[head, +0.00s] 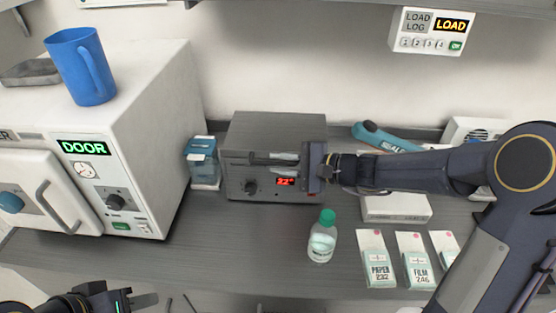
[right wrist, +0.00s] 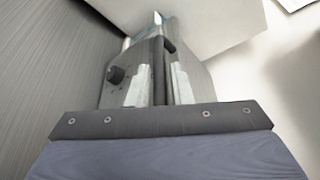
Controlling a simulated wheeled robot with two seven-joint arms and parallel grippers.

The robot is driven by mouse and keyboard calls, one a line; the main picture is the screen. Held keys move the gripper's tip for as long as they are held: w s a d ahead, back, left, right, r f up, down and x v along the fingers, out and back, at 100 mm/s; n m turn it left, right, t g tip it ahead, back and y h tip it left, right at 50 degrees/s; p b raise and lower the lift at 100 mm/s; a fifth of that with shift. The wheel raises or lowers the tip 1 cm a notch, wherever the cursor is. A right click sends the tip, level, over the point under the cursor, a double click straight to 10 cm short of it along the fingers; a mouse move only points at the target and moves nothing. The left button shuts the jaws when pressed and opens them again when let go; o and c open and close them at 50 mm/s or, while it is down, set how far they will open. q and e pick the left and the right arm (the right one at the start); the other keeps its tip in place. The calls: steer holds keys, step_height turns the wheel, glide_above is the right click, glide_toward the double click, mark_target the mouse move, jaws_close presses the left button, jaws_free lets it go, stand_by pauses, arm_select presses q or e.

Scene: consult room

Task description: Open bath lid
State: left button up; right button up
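The bath (head: 272,190) is a grey box on the bench in the head view, with a dark knob and a red display on its front. Its lid (head: 275,127) is the flat grey top and looks closed. My right gripper (head: 275,164) reaches in from the right across the upper front of the bath. Its two pale fingers lie on either side of a dark handle bar (right wrist: 158,72) in the right wrist view, with little gap, and appear shut on it. My left gripper (head: 140,301) is at the bottom left, partly cut off, far from the bath.
A white oven-like unit (head: 150,140) with a blue mug (head: 82,66) on top stands left. A blue-capped container (head: 203,162) is close to the bath's left. A green-capped bottle (head: 322,238) and several pouches (head: 376,258) are in front and right. A sealer (head: 385,137) lies behind my right arm.

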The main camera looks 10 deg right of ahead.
steer(key=shift+w+a+f, duration=0.1)
steer(key=shift+w+a, duration=0.05)
steer(key=shift+a, duration=0.15)
jaws_close()
steer(key=w+r+p, duration=0.2)
steer(key=r, duration=0.4)
steer(key=w+d+r+p, duration=0.1)
steer(key=w+r+p, duration=0.2)
steer(key=r, duration=0.4)
steer(key=shift+r, duration=0.25)
jaws_free()
